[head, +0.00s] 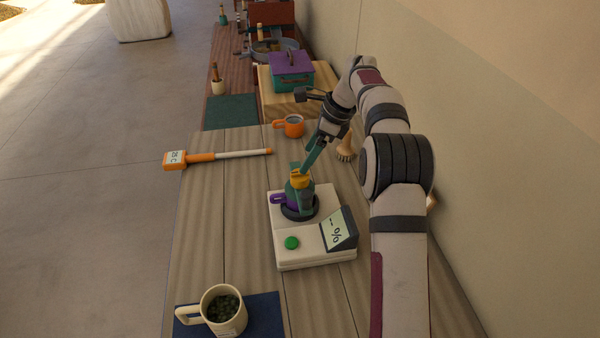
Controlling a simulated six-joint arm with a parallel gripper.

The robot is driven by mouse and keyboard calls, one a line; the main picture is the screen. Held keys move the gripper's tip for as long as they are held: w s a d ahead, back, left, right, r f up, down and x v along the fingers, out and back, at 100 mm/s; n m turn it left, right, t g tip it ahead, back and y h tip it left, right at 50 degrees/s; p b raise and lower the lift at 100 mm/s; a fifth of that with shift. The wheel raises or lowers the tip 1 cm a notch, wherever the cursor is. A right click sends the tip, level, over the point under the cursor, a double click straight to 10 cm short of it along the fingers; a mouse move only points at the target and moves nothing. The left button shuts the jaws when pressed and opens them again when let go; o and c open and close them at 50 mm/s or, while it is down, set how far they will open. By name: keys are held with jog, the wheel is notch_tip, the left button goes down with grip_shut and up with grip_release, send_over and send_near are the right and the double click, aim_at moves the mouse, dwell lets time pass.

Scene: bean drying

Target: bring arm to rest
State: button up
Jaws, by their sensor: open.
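My arm reaches in from the right, and my gripper (303,170) points down over a white meter (285,254). Its teal fingers are open and close to the top of a small teal vessel with a purple handle (279,200). The vessel stands upright in the dark round seat on the meter. A yellow-orange part shows between the fingers and the vessel; I cannot tell whether they touch. The meter has a green button (291,243) and a tilted display (338,230) reading "-- %".
A cream mug of dark beans (222,306) stands on a blue mat (265,314) at the front. An orange thermometer (200,158) lies at the left, an orange mug (290,126) stands behind, and a brush (345,150) is beside the arm.

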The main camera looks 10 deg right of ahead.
dwell(0.3)
jog(key=s+a+r+n, duration=0.2)
jog(key=s+r+n, duration=0.1)
jog(key=s, duration=0.4)
jog(key=s+a+r+n+g+h, duration=0.1)
jog(key=s+a+r+n, duration=0.15)
jog(key=s, duration=0.35)
jog(key=s+a+r+n, duration=0.1)
jog(key=s+r+n, duration=0.2)
jog(key=s, duration=0.4)
jog(key=s+f+n, duration=0.3)
jog(key=s+n, duration=0.1)
jog(key=s, duration=0.7)
jog(key=s+f+n+h, duration=0.1)
jog(key=s+f+n, duration=0.2)
jog(key=s, duration=0.8)
jog(key=shift+a+f+n+g, duration=0.2)
jog(key=shift+a+n+g, duration=0.2)
jog(key=shift+n, duration=0.15)
jog(key=shift+w, duration=0.1)
jog(key=shift+c, duration=0.2)
